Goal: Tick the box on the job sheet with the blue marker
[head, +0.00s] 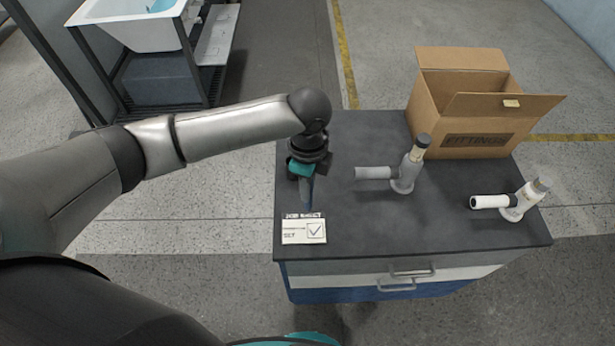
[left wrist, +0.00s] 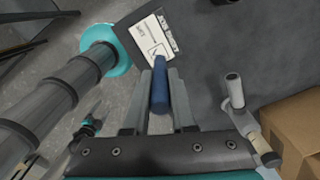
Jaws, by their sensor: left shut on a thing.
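The white job sheet (head: 303,232) lies near the front left corner of the dark bench top. Its box holds a dark tick mark. The sheet also shows in the left wrist view (left wrist: 148,38). My left gripper (head: 303,178) is shut on the blue marker (head: 308,194), which points down just behind the sheet's top edge in the head view. In the left wrist view the marker (left wrist: 160,92) sits between the fingers, its far end by the box. I cannot tell whether its tip touches the paper. A small part, perhaps my right gripper (left wrist: 88,125), hangs at the left.
A grey pipe fitting (head: 405,175) stands right of my left gripper, and a white one (head: 519,203) is farther right. An open cardboard box (head: 470,135) marked FITTINGS is at the back right. The bench (head: 420,235) is clear between them. A bathtub (head: 135,25) stands beyond.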

